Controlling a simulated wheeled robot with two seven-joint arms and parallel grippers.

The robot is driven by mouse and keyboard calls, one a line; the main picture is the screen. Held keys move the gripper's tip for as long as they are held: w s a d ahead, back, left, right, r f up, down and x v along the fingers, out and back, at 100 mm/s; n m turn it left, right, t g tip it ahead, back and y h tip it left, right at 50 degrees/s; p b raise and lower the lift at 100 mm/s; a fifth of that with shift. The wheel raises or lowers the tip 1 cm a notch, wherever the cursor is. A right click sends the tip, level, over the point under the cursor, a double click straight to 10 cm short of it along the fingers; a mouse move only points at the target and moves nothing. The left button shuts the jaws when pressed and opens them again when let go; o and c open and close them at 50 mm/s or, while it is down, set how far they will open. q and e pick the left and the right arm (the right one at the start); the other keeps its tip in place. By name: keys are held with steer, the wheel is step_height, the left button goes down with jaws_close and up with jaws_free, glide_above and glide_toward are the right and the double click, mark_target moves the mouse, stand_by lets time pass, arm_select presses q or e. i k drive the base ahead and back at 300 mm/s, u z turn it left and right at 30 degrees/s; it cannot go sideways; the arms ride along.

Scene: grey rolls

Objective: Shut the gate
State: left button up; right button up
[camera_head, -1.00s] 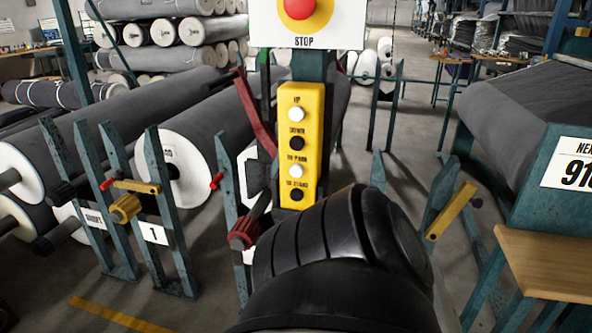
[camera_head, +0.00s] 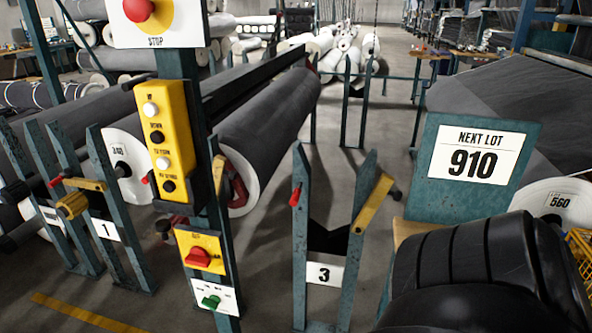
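No part is labelled as a gate. The likeliest candidates are the yellow bars on the numbered teal stands. At stand 3 (camera_head: 300,275), the yellow bar (camera_head: 372,204) slants up along the right post, and the gap between the posts is not bridged by it. At stand 1 (camera_head: 128,250), a yellow bar (camera_head: 85,184) lies nearly level across the posts. Another yellow bar (camera_head: 217,173) stands nearly upright beside the control column. Neither gripper shows; a black ribbed arm link of mine fills the lower right corner.
A teal control column (camera_head: 184,108) carries a red stop button (camera_head: 138,9), a yellow button box (camera_head: 164,138) and a red rotary switch (camera_head: 198,257). Grey rolls (camera_head: 268,125) lie behind the stands. A "NEXT LOT 910" board (camera_head: 474,165) stands right. Floor is open behind stand 3.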

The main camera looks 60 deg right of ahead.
mark_target(220, 162)
steer(key=z, duration=1.35)
steer(key=i, duration=0.5)
steer(key=u, duration=0.15)
